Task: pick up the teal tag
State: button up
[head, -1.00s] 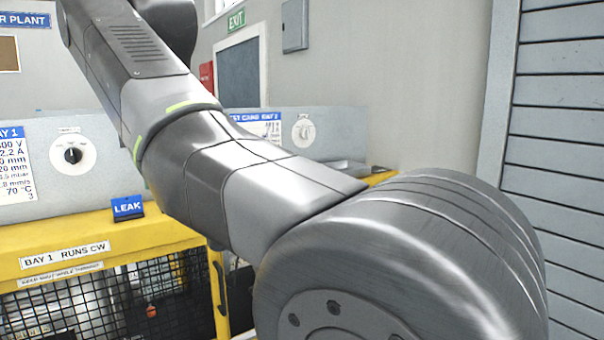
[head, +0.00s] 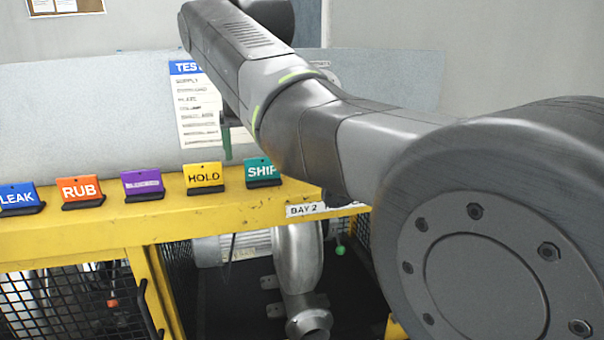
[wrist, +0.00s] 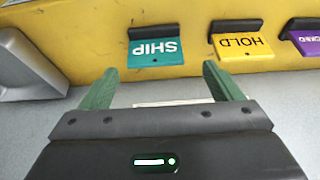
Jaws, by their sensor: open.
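The teal tag (head: 262,170), marked SHIP, stands in a dark holder on the yellow ledge, at the right end of a row of tags. My arm partly covers its right side in the head view. In the wrist view the teal tag (wrist: 156,52) appears upside down, beyond my fingertips and roughly between them. My gripper (wrist: 158,85) has two green fingers spread apart with nothing between them. The fingers do not reach the tag in that view. In the head view a green finger (head: 226,135) shows above the ledge, left of the teal tag.
The yellow HOLD tag (head: 204,176) is close beside the teal tag. The purple tag (head: 143,183), orange RUB tag (head: 80,190) and blue LEAK tag (head: 18,197) continue leftward along the yellow ledge (head: 120,222). A grey panel with a test card (head: 197,112) rises behind.

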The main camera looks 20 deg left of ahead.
aim_at(263, 178)
jog(key=shift+f, duration=0.45)
jog(key=x, duration=0.2)
jog(key=p+x, duration=0.1)
jog(key=shift+w+d+f, duration=0.2)
jog(key=shift+w+a+f, duration=0.1)
jog(key=shift+a+f, duration=0.05)
jog(key=shift+f, duration=0.2)
jog(key=shift+c, duration=0.3)
jog(key=c, duration=1)
